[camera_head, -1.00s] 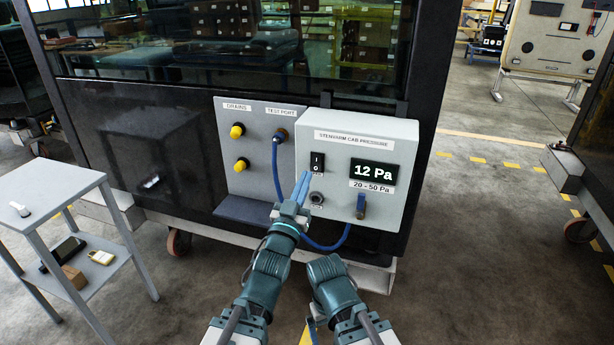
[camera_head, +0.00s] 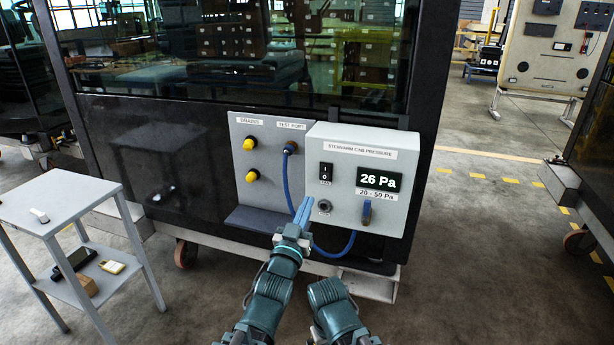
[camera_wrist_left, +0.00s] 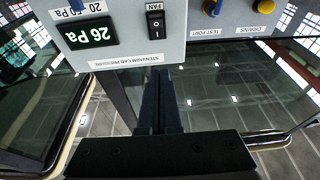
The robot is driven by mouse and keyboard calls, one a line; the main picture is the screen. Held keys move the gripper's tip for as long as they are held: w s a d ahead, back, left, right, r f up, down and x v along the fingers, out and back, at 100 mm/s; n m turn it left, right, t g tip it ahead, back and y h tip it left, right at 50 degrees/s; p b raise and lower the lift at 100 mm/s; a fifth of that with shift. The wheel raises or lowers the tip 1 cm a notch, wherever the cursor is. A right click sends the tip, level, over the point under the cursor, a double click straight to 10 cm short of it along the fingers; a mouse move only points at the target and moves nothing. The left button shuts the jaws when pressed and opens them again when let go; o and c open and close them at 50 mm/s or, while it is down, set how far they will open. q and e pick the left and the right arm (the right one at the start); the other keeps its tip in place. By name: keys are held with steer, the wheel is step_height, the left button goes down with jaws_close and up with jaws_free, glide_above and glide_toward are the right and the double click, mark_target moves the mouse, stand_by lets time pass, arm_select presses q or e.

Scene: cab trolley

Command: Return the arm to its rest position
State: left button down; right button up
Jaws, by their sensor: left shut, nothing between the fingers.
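My left gripper (camera_head: 299,218) is shut and empty, its blue fingers together, just in front of the lower left part of the grey pressure box (camera_head: 335,222). The switch also shows in the head view (camera_head: 325,173), apart from the fingertips. The display (camera_head: 380,180) reads 26 Pa, above a label of 20 - 50 Pa. My right arm's links show at the bottom middle, but its gripper is not in view.
A blue hose (camera_head: 286,185) runs from the test port down behind my left gripper and up to the box. Two yellow drain caps (camera_head: 252,176) sit on the left panel. A grey trolley (camera_head: 40,202) stands at the left. Open floor lies to the right.

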arm_select(q)
step_height(320, 180, down, 11)
steer(key=g+y, duration=0.3)
steer(key=g, duration=0.2)
steer(key=s+a+f+g+y, duration=0.3)
steer(key=s+f+g, duration=0.75)
steer(key=f, duration=0.45)
steer(key=s+a+f+g+y, duration=0.15)
steer(key=s+g, duration=0.35)
steer(key=s, duration=0.6)
step_height(320, 180, up, 17)
steer(key=p, duration=1.7)
steer(key=shift+s+a+f, duration=0.15)
steer(key=shift+a, duration=0.3)
